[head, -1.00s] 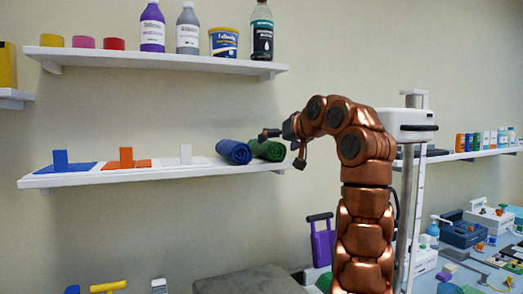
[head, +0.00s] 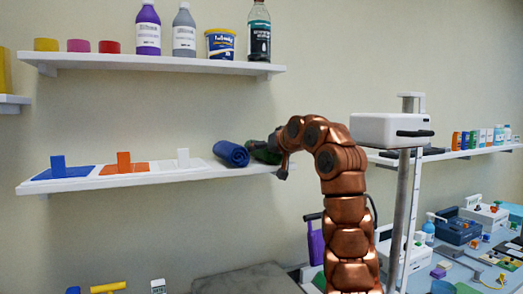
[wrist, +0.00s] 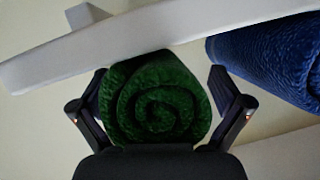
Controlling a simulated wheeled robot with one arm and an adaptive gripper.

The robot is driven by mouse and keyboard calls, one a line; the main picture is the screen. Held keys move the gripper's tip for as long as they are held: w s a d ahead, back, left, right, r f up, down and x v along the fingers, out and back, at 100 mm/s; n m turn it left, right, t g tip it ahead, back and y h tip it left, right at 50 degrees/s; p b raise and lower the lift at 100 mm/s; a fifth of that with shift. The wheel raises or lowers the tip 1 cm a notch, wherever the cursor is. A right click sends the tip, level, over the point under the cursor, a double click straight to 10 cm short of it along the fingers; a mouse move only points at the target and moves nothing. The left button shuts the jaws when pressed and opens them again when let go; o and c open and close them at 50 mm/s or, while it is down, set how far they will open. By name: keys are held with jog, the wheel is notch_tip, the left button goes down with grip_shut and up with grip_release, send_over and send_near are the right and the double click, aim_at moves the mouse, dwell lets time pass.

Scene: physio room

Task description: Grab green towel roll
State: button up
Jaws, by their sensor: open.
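The green towel roll (wrist: 158,100) shows its spiral end in the wrist view, between the two open fingers of my gripper (wrist: 160,108). Narrow gaps show between the roll and the fingers, and I cannot tell whether either finger touches it. In the head view the green towel roll (head: 262,154) lies at the right end of the lower white shelf (head: 200,171), partly hidden by my gripper (head: 278,158). The blue towel roll (head: 231,153) lies just left of it, and in the wrist view the blue roll (wrist: 275,60) is at the upper right.
Blue (head: 62,172), orange (head: 124,167) and white (head: 182,162) items stand left on the same shelf. An upper shelf (head: 160,65) with bottles and tubs runs above. A white device on a pole (head: 390,129) stands right of my arm.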

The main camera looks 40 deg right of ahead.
jog(key=c, duration=1)
jog(key=shift+c, duration=0.2)
jog(key=shift+r, duration=0.1)
